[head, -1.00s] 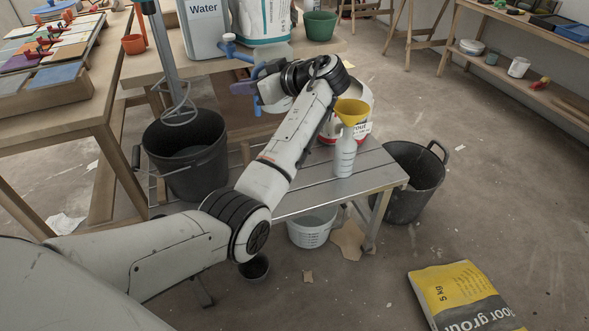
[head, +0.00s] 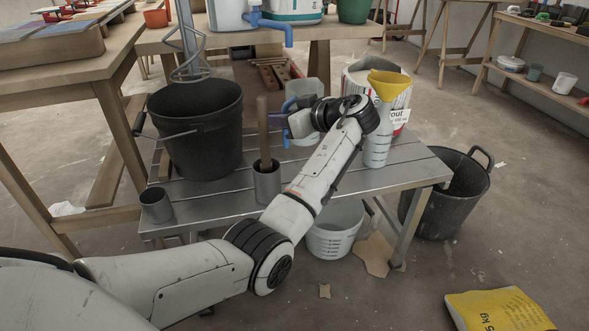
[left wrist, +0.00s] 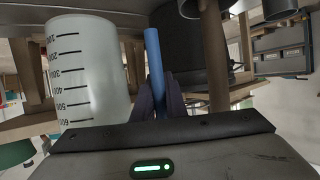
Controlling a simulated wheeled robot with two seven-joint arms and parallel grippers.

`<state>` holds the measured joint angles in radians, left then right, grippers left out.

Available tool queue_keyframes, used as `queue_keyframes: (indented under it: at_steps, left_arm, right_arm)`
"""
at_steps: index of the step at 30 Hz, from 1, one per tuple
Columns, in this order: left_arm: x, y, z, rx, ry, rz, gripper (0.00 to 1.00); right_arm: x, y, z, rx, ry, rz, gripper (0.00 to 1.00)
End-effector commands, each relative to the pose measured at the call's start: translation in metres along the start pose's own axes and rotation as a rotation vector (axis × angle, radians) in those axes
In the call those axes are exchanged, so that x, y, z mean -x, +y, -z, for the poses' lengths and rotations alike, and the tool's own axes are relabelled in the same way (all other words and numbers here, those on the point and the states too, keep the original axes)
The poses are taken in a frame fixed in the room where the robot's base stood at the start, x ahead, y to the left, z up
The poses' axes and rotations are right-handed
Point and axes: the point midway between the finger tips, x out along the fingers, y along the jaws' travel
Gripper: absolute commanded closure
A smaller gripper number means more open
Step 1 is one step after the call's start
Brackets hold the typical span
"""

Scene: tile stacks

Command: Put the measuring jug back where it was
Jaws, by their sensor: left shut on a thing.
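The measuring jug (head: 313,88) is a translucent cup with a blue handle, partly hidden behind my left arm in the head view. In the left wrist view the jug (left wrist: 88,70) shows black graduation marks. My left gripper (head: 283,124) is shut on the blue handle (left wrist: 155,70), with its dark fingers (left wrist: 159,95) on either side. The jug is at the back of the metal bench (head: 340,182), near the grout bucket (head: 400,98). Whether its base touches the bench is hidden. My right gripper is out of view.
A black bucket (head: 205,135), a metal cup with a wooden handle (head: 266,182) and a small metal cup (head: 156,205) stand on the bench at left. A blue tap (head: 270,24) overhangs behind.

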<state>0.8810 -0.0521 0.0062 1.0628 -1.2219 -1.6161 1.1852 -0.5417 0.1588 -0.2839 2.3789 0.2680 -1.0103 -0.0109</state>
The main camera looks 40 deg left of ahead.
Motion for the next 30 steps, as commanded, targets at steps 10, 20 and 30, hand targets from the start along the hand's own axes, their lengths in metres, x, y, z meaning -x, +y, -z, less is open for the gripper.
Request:
queue_keyframes:
  at_steps: [10, 20, 30]
  left_arm:
    - [-0.019, 0.000, -0.046, -0.002, 0.000, 0.001, 1.00]
    - [-0.035, 0.000, -0.087, -0.001, 0.001, 0.000, 1.00]
    - [-0.035, 0.000, -0.087, -0.002, -0.001, 0.001, 0.70]
  right_arm:
    - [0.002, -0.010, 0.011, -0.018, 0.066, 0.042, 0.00]
    - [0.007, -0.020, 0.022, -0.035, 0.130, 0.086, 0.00]
    - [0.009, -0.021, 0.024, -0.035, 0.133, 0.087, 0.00]
